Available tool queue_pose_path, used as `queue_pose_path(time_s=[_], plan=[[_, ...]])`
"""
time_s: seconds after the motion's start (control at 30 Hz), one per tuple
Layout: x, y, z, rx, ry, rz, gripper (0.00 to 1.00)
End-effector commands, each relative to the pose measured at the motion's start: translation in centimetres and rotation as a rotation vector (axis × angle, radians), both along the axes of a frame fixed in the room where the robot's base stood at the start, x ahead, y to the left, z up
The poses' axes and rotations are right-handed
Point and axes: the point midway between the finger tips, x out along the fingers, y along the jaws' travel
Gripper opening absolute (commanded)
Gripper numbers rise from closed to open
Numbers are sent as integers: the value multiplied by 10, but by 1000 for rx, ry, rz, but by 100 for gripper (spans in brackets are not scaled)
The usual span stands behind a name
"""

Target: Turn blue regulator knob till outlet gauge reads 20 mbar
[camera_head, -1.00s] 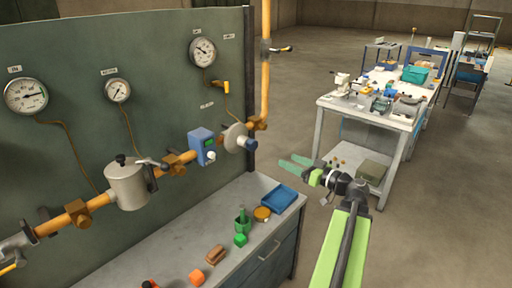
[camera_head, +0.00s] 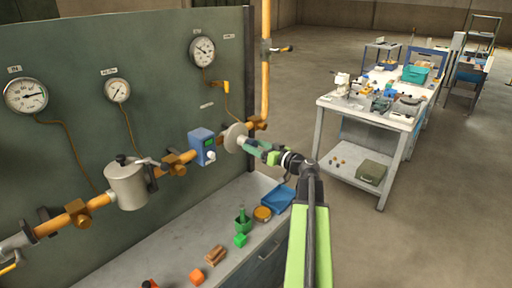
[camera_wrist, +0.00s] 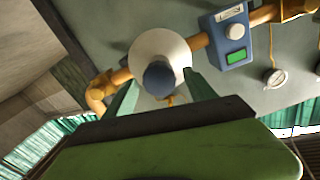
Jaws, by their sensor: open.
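The regulator (camera_head: 234,134) is a pale round disc on the yellow pipe; it fills the upper middle of the wrist view (camera_wrist: 176,46). Its dark blue knob (camera_wrist: 160,78) faces the wrist camera; in the head view my gripper hides most or all of it. My gripper (camera_head: 249,147) is open in front of the regulator. In the wrist view its two green fingers (camera_wrist: 163,86) stand on either side of the knob; I cannot tell whether they touch it. The gauge (camera_head: 203,52) above the regulator is too small to read exactly.
A blue box with a green display (camera_head: 202,147) sits on the pipe left of the regulator. Two more gauges (camera_head: 26,96) (camera_head: 117,90) hang further left. Below, a bench (camera_head: 160,258) holds a blue tray (camera_head: 277,200) and small objects.

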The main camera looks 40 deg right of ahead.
Motion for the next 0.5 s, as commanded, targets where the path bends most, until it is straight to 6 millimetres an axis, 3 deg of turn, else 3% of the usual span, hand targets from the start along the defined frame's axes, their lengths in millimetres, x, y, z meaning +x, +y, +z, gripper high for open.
queue_pose_path(time_s=[0.13, 0.5], plan=[[0, 0, 0, 0, 0, 0, 63], [-1, 0, 0, 0, 0, 0, 15]])
